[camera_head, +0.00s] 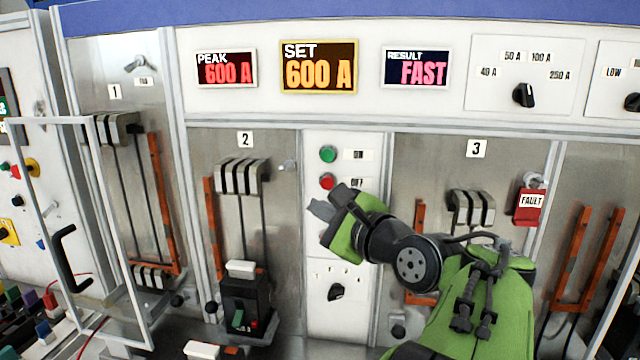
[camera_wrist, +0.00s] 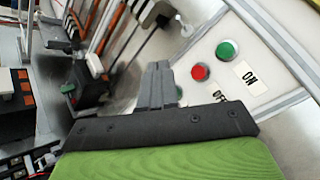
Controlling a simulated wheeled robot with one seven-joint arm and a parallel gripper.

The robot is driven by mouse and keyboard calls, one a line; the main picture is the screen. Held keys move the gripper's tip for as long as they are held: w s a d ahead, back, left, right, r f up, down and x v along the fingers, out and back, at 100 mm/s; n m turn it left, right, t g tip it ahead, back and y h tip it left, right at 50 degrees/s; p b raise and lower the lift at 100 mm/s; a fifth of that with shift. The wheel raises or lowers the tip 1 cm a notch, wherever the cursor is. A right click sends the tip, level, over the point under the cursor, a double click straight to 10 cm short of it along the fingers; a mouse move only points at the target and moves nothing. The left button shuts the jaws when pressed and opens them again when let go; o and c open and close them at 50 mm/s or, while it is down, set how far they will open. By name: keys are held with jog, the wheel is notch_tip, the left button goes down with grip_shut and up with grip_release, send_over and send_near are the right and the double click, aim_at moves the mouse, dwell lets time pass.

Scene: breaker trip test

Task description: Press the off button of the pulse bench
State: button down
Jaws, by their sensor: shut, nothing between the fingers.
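The red off button (camera_head: 327,182) sits on the white centre panel, below the green on button (camera_head: 328,154). An "OFF" label stands beside it, partly covered by my arm in the head view. In the wrist view the red button (camera_wrist: 200,72) is just right of my fingertips, with the green button (camera_wrist: 226,50) further up and right. My gripper (camera_head: 322,210) is shut and empty. In the head view its tips are just below the red button; I cannot tell the gap to the panel. In the wrist view the shut fingers (camera_wrist: 158,85) appear apart from the button.
Displays above read PEAK 600 A (camera_head: 227,70), SET 600 A (camera_head: 318,68) and RESULT FAST (camera_head: 416,68). Bay 2 at left holds a black breaker (camera_head: 246,300). A small selector knob (camera_head: 336,292) lies below my gripper. A clear door with black handle (camera_head: 68,262) stands open at left.

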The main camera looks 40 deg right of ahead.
aim_at(329, 189)
jog(key=w+d+p, duration=0.1)
jog(key=w+d, duration=0.2)
jog(key=w+d+p, duration=0.1)
jog(key=w+d, duration=0.2)
jog(key=d, duration=0.1)
jog(key=shift+p, duration=0.4)
jog(key=shift+s, duration=0.1)
jog(key=shift+d, duration=0.1)
dwell(1.6)
jog(key=shift+w+d+p, duration=0.1)
jog(key=shift+w+p, duration=0.1)
jog(key=shift+p, duration=0.2)
jog(key=shift+w+d, duration=0.1)
jog(key=shift+d, duration=0.1)
